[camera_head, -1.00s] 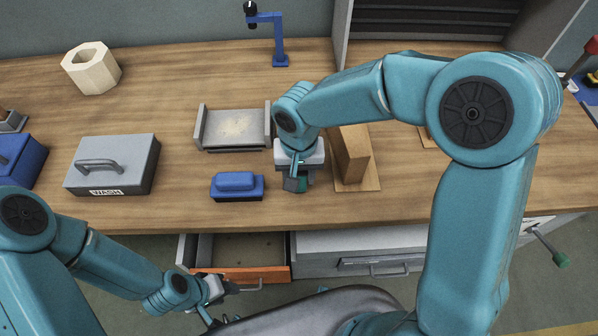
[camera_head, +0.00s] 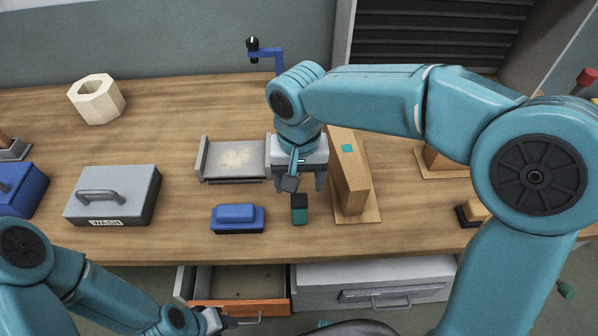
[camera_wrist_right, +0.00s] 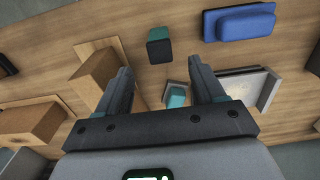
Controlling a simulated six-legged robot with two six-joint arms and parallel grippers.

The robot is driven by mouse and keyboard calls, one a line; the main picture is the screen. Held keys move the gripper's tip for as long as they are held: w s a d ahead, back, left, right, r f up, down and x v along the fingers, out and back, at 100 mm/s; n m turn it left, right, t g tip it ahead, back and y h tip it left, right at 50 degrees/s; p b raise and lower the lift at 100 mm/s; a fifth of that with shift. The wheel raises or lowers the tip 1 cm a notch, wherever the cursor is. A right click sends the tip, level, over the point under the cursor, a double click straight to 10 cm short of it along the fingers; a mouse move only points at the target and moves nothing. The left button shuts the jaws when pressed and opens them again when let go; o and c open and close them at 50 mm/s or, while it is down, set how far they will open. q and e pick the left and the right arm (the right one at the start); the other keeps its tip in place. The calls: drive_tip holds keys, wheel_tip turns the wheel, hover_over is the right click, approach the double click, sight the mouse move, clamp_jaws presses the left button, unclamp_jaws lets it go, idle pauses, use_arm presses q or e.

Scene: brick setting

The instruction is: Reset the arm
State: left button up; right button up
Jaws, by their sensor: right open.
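My right gripper (camera_head: 305,182) is open and empty above the workbench (camera_head: 180,240). A small dark-and-green block (camera_head: 299,210) stands on the bench just in front of it, apart from the fingers. The block also shows beyond the fingertips in the right wrist view (camera_wrist_right: 159,46). My left arm comes in at the lower left. Its gripper (camera_head: 218,320) is small and partly cut off at the bottom edge, below the bench front, and its jaws are not clear.
A blue block (camera_head: 236,219), a grey tray (camera_head: 233,160), a grey WASH box (camera_head: 112,195) and a wooden block on a board (camera_head: 350,175) surround the right gripper. An orange-front drawer (camera_head: 240,308) stands open below. A blue crank stand (camera_head: 268,55) rises behind.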

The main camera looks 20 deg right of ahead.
drive_tip(key=shift+r, duration=0.95)
drive_tip(key=shift+s, duration=0.15)
